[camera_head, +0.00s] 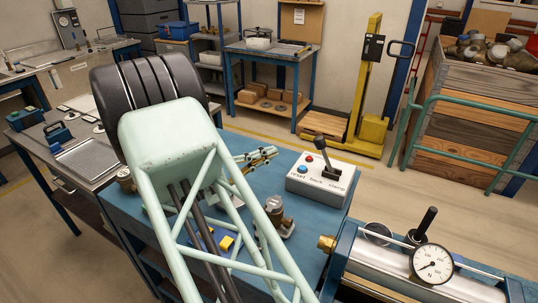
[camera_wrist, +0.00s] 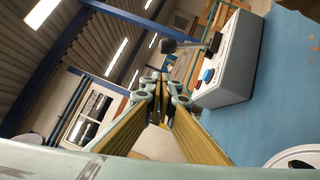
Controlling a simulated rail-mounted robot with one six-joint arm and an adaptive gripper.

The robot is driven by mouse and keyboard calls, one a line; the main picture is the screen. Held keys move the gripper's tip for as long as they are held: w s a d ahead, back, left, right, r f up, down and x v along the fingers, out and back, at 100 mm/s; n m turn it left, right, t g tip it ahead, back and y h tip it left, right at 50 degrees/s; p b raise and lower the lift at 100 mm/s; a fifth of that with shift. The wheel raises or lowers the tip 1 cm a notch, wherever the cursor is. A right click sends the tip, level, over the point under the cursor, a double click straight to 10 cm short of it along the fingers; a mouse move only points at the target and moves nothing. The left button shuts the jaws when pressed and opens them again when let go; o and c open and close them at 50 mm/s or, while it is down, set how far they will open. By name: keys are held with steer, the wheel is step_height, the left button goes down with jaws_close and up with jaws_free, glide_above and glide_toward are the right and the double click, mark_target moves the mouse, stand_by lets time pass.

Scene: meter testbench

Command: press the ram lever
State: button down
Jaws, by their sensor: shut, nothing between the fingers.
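A light grey control box (camera_head: 320,178) stands on the blue bench. It has a red button (camera_head: 309,158), a blue button (camera_head: 303,168) and a tilted black lever (camera_head: 325,158) with a wide grip, labelled "clamp". In the wrist view the box (camera_wrist: 228,62) and its lever (camera_wrist: 185,45) are to the upper right. An upright black handle (camera_head: 427,220) rises from the metal cylinder at the lower right. I cannot tell for sure which is the ram lever. My gripper (camera_head: 274,152) is shut and empty, left of the box and apart from it; its fingers (camera_wrist: 160,90) meet in the wrist view.
A round dial gauge (camera_head: 432,263) stands in front of the cylinder (camera_head: 390,265). A brass fitting (camera_head: 275,210) and yellow and blue pieces (camera_head: 226,243) lie on the blue bench (camera_head: 280,160) near my arm. Bare bench shows between fitting and box.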

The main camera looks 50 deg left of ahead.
steer(key=shift+s+d+r+b+x, duration=0.15)
steer(key=shift+d+b+x, duration=0.2)
steer(key=shift+x, duration=1.5)
steer(key=shift+s+d+r+b+x, duration=0.15)
steer(key=shift+d+x, duration=0.35)
steer(key=shift+x, duration=1.3)
steer(key=shift+s+d+r+b+x, duration=0.15)
steer(key=shift+d+b+x, duration=0.2)
steer(key=shift+x, duration=1.5)
steer(key=shift+d, duration=0.1)
